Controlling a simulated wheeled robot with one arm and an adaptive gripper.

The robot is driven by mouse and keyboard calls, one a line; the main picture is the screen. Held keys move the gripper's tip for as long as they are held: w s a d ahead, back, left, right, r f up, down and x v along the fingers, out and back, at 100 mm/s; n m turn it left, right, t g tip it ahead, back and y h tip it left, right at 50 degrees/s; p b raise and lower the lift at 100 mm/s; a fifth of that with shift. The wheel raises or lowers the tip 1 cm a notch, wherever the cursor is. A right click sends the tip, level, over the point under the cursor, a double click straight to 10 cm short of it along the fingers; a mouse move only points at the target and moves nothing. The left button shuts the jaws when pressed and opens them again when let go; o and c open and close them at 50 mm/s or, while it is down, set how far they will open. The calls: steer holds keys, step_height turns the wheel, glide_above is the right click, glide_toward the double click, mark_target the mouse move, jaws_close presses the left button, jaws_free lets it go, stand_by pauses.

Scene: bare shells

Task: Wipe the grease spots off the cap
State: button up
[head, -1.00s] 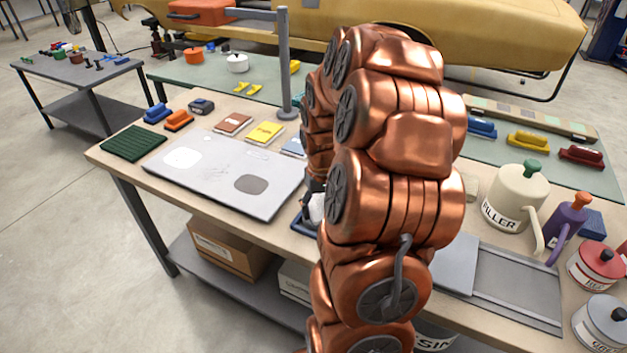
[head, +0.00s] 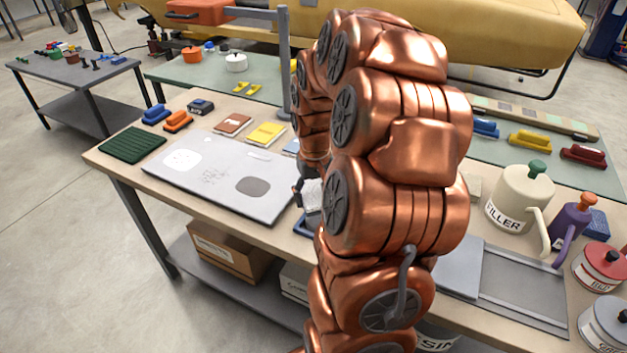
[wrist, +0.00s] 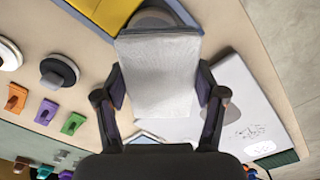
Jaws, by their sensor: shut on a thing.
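My gripper (wrist: 160,88) is shut on a pale grey-white cloth or pad (wrist: 158,70), which fills the space between the fingers in the wrist view. In the head view the pale cloth (head: 313,194) shows beside my arm, just off the right edge of a light grey panel (head: 215,196). The panel lies flat on the bench and bears a pale patch, a darker grey patch and faint dark marks. The panel's marks also show right of my gripper in the wrist view (wrist: 250,131). I cannot tell which thing is the cap; my arm hides part of the bench.
A dark green ribbed mat (head: 132,145), blue and orange blocks, and a grey post (head: 284,65) stand around the panel. The filler can (head: 518,197), a purple can (head: 570,225) and a red pot (head: 600,268) stand at the right. A yellow booklet (head: 266,133) lies behind the panel.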

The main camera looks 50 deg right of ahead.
steer(key=shift+r, duration=2.1)
steer(key=shift+a, duration=0.1)
